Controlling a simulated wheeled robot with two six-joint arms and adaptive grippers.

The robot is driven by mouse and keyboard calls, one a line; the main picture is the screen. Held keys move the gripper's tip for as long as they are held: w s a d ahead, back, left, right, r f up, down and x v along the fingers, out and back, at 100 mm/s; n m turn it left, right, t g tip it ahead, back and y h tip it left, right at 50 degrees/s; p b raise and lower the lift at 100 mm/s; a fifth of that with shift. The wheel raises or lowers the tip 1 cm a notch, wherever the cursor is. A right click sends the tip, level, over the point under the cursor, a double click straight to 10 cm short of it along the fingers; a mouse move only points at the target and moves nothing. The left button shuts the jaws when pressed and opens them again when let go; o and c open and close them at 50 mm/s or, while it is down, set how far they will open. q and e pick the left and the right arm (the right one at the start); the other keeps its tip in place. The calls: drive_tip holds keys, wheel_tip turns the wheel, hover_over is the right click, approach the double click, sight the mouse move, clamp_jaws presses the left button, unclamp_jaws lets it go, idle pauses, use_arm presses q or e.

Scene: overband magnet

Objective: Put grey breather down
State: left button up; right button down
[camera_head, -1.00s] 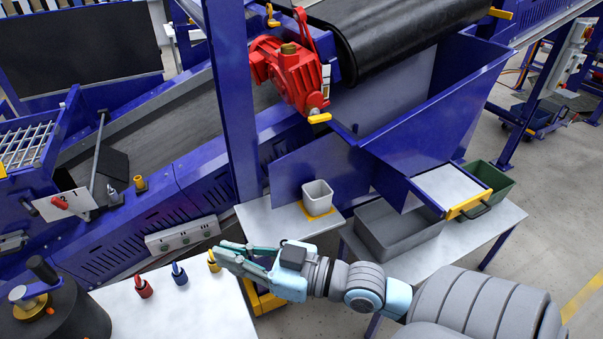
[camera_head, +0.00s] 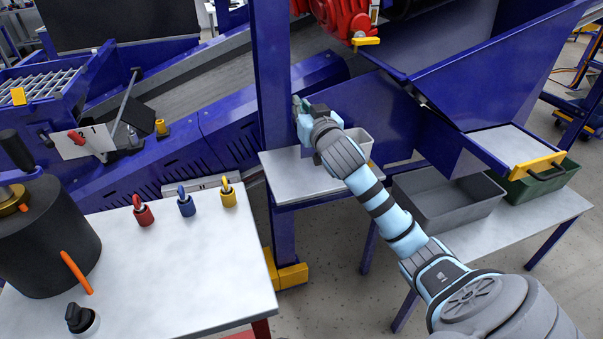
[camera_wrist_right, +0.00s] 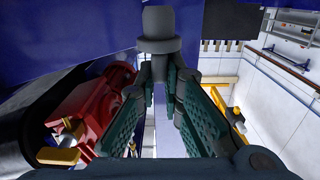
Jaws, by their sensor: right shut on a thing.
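My right gripper (camera_head: 299,106) is up beside the blue post, above the small white-topped stand. In the right wrist view, its fingers (camera_wrist_right: 160,62) are closed on the grey breather (camera_wrist_right: 159,30), a short cylinder with a wider collar. The breather sits at the fingertips, with dark blue metal behind it. In the head view the gripper mostly hides it, so I cannot tell whether it touches anything. My left gripper is not in view.
The red gear unit (camera_head: 343,17) hangs above. Red (camera_head: 143,212), blue (camera_head: 186,203) and yellow (camera_head: 228,193) padlocks are on the front table (camera_head: 180,270). A grey tray (camera_head: 447,205) stands at right.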

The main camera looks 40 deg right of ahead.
wheel_tip(320, 180, down, 15)
drive_tip(key=b, duration=0.5)
drive_tip(key=shift+r, duration=0.1)
drive_tip(key=shift+w, duration=0.1)
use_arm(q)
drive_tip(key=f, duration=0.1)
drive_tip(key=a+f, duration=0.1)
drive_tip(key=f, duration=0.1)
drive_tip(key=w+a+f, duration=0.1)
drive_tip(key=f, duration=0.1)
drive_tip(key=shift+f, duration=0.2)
use_arm(e)
drive_tip(key=c, duration=1.8)
unclamp_jaws()
drive_tip(key=shift+o, duration=0.4)
drive_tip(key=shift+r, duration=0.1)
